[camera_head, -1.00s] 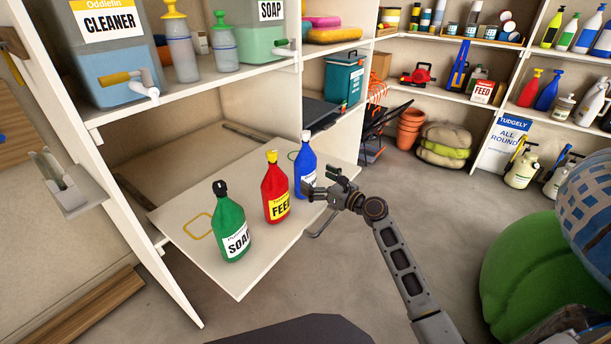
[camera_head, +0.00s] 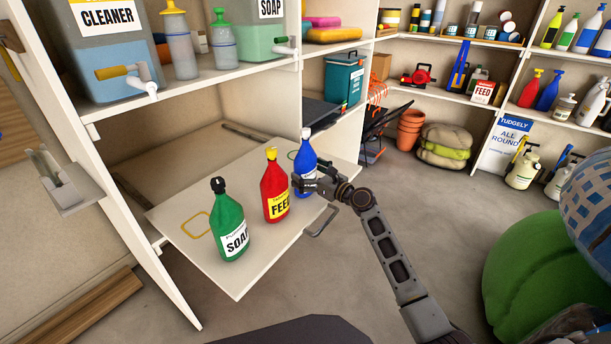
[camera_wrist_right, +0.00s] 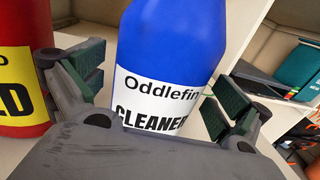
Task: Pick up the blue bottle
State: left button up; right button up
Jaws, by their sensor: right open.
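The blue bottle (camera_head: 305,157), with a white cap and label, stands upright on the pull-out board (camera_head: 192,262), at the right end of a row of three. My right gripper (camera_head: 306,183) is open at its lower front. In the right wrist view the blue bottle (camera_wrist_right: 170,60) fills the middle, its "Oddlefin CLEANER" label facing me. The fingers of the right gripper (camera_wrist_right: 160,98) stand on either side of it, with the right finger close to its side. I cannot tell whether they touch it. The bottle's base is hidden. My left gripper is not in view.
A red feed bottle (camera_head: 275,187) stands just left of the blue one, close to my left finger in the wrist view. A green soap bottle (camera_head: 230,222) stands further left. A handle (camera_head: 322,222) sticks out from the board's right edge. Shelves surround the board.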

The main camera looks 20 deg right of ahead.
jog(key=shift+w+a, duration=0.2)
jog(key=shift+w, duration=0.2)
jog(key=c, duration=1.4)
